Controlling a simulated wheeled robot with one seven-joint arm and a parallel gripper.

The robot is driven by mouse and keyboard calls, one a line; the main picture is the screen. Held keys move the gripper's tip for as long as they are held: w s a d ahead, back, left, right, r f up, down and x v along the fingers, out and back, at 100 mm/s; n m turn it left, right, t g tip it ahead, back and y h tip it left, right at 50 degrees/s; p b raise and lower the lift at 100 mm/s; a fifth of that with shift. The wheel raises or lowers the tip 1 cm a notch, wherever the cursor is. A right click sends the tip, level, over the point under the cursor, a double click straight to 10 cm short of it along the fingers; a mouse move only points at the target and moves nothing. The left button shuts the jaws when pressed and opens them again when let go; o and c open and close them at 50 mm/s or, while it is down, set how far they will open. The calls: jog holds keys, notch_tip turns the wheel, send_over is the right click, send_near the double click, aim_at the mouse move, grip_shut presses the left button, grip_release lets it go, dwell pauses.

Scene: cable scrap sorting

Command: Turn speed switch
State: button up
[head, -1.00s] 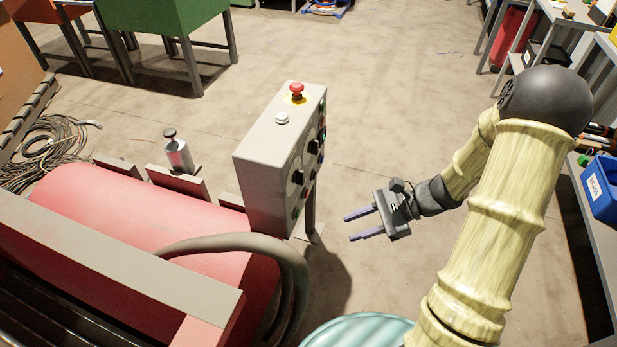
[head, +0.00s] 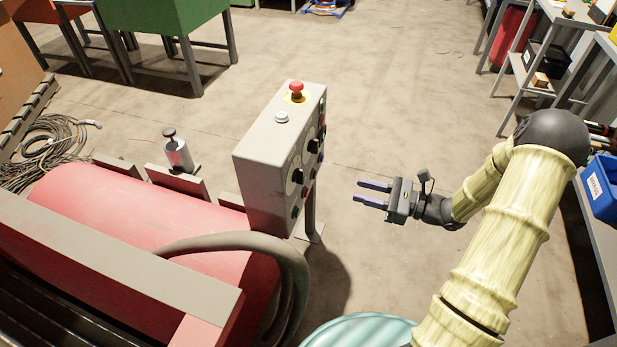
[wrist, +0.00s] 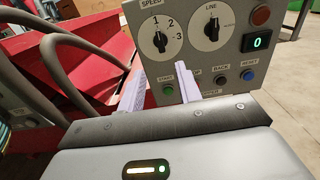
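The speed switch (wrist: 161,41) is a black rotary knob on a white dial marked 1, 2 and 3, on the grey control box (head: 262,160). Its white mark points up, roughly towards 1. In the head view the speed switch (head: 297,176) shows edge-on, on the box's right-hand face. My gripper (head: 373,192) is open and empty, right of the box, its fingers pointing at that face across a gap. In the wrist view my gripper (wrist: 160,70) has its two pale fingers apart, below the speed dial.
The line knob (wrist: 212,29) is right of the speed switch. A green start button (wrist: 168,90), a black back button (wrist: 220,79) and a blue reset button (wrist: 248,75) lie below. The display (wrist: 257,41) reads 0. A red emergency button (head: 296,88) tops the box.

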aim_at(300, 176)
jog(key=b+x, duration=0.3)
jog(key=x, duration=1.2)
grip_shut()
